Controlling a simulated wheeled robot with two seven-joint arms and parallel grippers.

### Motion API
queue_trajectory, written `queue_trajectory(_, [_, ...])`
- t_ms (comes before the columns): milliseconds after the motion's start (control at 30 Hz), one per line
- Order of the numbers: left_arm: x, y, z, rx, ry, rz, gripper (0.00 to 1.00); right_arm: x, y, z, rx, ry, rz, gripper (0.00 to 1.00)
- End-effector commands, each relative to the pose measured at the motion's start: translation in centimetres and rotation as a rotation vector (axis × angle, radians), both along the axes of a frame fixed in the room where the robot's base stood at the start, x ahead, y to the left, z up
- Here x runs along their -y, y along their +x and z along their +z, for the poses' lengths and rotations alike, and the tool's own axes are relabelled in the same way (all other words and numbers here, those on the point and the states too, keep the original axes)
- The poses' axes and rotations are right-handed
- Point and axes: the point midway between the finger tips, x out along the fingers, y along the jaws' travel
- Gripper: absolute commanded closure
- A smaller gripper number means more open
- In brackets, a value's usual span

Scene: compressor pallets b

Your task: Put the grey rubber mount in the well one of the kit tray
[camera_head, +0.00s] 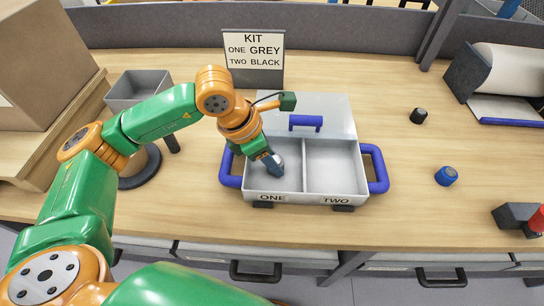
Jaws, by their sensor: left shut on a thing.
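The grey kit tray (331,200) stands on the bench with its lid (330,105) open at the back and blue handles at both sides. Well one is the left compartment and well two (335,165) the right; well two looks empty. My left gripper (270,160) reaches down into well one. It is shut on a small grey piece, the grey rubber mount (276,169), low in the well; the fingers partly hide it, and I cannot tell whether it touches the floor. My right gripper is not in view.
A sign (254,50) behind the tray reads one grey, two black. A black mount (418,116) and a blue round piece (446,176) sit to the right. A grey bin (138,86) stands left, behind my arm. The bench between tray and blue piece is clear.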

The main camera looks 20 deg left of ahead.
Motion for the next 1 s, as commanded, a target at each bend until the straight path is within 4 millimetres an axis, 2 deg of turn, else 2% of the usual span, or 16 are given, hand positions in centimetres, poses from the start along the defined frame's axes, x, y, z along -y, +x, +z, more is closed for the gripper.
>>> queue_trajectory(167, [0.0,0.0,-0.5,0.000,-0.001,0.000,1.00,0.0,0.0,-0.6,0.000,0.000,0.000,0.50])
queue_trajectory(200, [0.0,0.0,-0.3,0.000,-0.001,0.000,0.45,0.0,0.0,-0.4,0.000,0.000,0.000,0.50])
queue_trajectory(267, [0.0,0.0,-0.3,0.000,-0.001,0.000,0.28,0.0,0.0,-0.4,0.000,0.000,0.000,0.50])
queue_trajectory(300, [0.0,0.0,-0.3,0.000,-0.001,0.000,0.25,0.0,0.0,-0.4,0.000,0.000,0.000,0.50])
queue_trajectory(533, [0.0,0.0,-0.2,0.000,-0.001,0.000,0.25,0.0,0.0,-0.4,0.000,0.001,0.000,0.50])
queue_trajectory(600, [0.0,0.0,0.3,-0.001,-0.001,0.000,0.25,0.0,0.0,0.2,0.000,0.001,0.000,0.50])
queue_trajectory(667, [-0.2,-0.1,0.9,0.002,-0.002,0.001,0.25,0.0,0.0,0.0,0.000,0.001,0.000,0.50])
queue_trajectory(1000, [-2.9,-2.3,9.3,0.004,-0.002,0.002,0.25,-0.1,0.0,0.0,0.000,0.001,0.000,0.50])
